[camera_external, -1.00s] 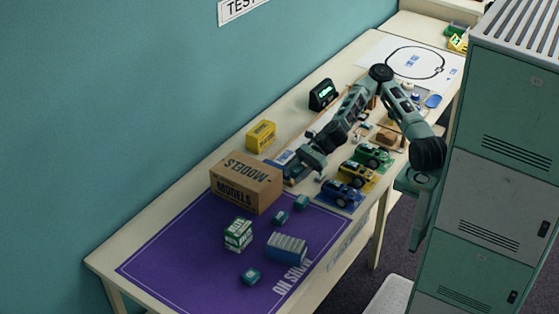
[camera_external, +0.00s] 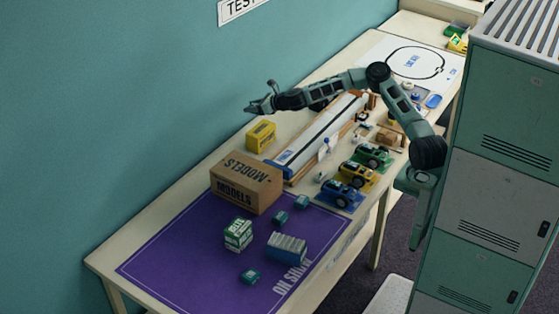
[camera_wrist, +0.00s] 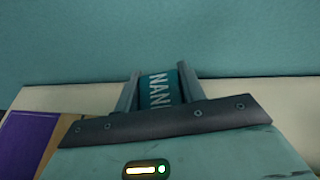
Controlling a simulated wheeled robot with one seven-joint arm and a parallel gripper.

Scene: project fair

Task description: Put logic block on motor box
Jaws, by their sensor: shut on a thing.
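The logic block (camera_wrist: 158,90) is teal with a dark band lettered "NAN…", the rest hidden; it sits between the two fingers of my gripper (camera_wrist: 159,76) in the wrist view. My gripper is shut on it. In the external view my gripper (camera_external: 252,107) is raised near the teal wall, above and just behind a small yellow box (camera_external: 261,135). The yellow box stands upright on the table, apart from the gripper. It may be the motor box, but its print is too small to read.
A cardboard MODELS box (camera_external: 247,187) stands in front of the yellow box. The purple mat (camera_external: 180,255) holds several teal blocks, a green-white box (camera_external: 238,234) and a blue-grey box (camera_external: 287,247). A long ramp (camera_external: 318,135) and model cars (camera_external: 355,172) lie to the right.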

